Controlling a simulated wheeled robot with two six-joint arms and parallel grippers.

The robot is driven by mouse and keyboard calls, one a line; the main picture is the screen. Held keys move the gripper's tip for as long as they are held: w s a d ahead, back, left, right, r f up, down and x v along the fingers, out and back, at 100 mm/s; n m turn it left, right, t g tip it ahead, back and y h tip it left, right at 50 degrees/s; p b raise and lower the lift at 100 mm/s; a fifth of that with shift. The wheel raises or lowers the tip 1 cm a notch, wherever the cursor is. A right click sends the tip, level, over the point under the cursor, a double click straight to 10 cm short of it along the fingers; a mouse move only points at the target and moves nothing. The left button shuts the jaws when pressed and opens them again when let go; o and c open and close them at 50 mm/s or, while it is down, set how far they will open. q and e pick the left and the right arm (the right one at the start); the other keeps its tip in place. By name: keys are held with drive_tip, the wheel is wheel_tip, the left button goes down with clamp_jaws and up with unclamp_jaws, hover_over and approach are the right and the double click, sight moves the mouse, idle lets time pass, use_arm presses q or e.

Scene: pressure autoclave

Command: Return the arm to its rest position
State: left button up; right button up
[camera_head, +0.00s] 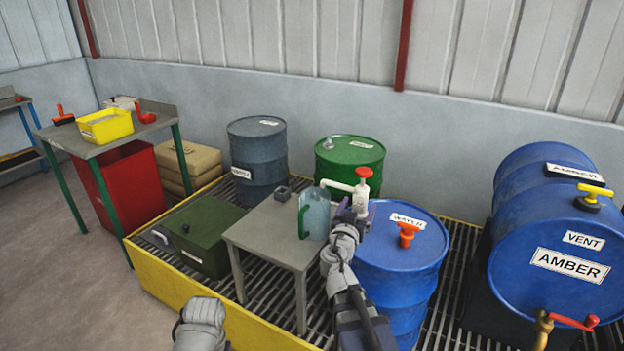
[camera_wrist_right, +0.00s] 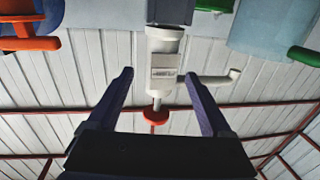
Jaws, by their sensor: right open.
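My right arm (camera_head: 345,265) reaches forward over the gap between the small grey table and the blue WATER drum (camera_head: 405,240). My right gripper (camera_head: 352,207) is at the white hand pump (camera_head: 348,186) with the red knob. In the right wrist view the gripper (camera_wrist_right: 158,82) is open, its two dark fingers apart with nothing clamped between them. The white pump body (camera_wrist_right: 165,60) shows beyond and between the fingers; whether they touch it I cannot tell. A grey piece of my left arm (camera_head: 201,325) shows at the bottom edge; its gripper is out of frame.
A clear jug with a green handle (camera_head: 315,215) stands on the grey table (camera_head: 262,238), close left of my right arm. An orange tap-like cap (camera_head: 407,233) sticks up from the WATER drum. A large blue AMBER drum (camera_head: 530,240) lies at right. Green and dark drums stand behind.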

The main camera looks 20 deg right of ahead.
drive_tip(key=x, duration=0.7)
drive_tip(key=shift+w+d+r, duration=0.1)
drive_tip(key=shift+w+d, duration=0.1)
drive_tip(key=shift+w, duration=0.1)
drive_tip(key=shift+a, duration=0.15)
